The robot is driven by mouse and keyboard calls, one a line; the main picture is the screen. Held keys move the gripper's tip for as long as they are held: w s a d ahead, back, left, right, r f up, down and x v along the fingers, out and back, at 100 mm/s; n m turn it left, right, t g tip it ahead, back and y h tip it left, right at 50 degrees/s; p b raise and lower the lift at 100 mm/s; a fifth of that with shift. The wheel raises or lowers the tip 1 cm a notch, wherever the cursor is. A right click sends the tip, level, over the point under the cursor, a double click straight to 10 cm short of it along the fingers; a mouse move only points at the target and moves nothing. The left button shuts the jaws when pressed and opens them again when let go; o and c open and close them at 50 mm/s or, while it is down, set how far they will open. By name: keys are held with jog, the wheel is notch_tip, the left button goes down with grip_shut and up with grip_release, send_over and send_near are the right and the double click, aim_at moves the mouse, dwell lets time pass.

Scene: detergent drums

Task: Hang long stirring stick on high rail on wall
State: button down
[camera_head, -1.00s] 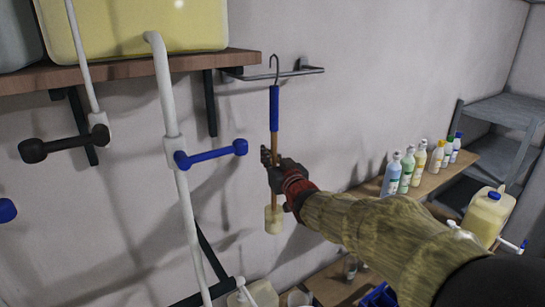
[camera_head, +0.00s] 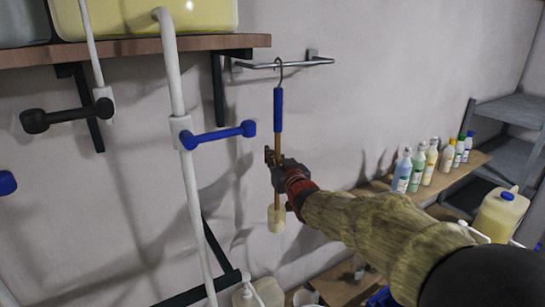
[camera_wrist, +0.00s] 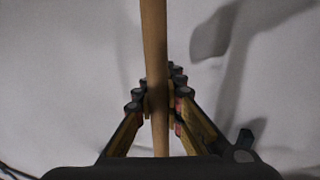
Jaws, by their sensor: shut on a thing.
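The stirring stick (camera_head: 278,113) hangs upright in my gripper (camera_head: 275,170), with a metal hook on top, a blue grip below it and a pale block at its lower end. My gripper is shut on the wooden shaft; the wrist view shows the shaft (camera_wrist: 154,60) between the fingers (camera_wrist: 158,105). The metal rail (camera_head: 300,62) is fixed to the wall, right of the high shelf. The hook's top overlaps the rail's front bar in the head view; I cannot tell whether it is over the bar or touching it.
A white pipe with a blue handle (camera_head: 220,136) stands left of the stick. Several bottles (camera_head: 402,172) line a lower shelf at right. Bare wall lies between.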

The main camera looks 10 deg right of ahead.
dwell(0.3)
jog(key=c, duration=1.8)
grip_release()
jog(key=shift+f, duration=0.1)
jog(key=shift+s, duration=0.1)
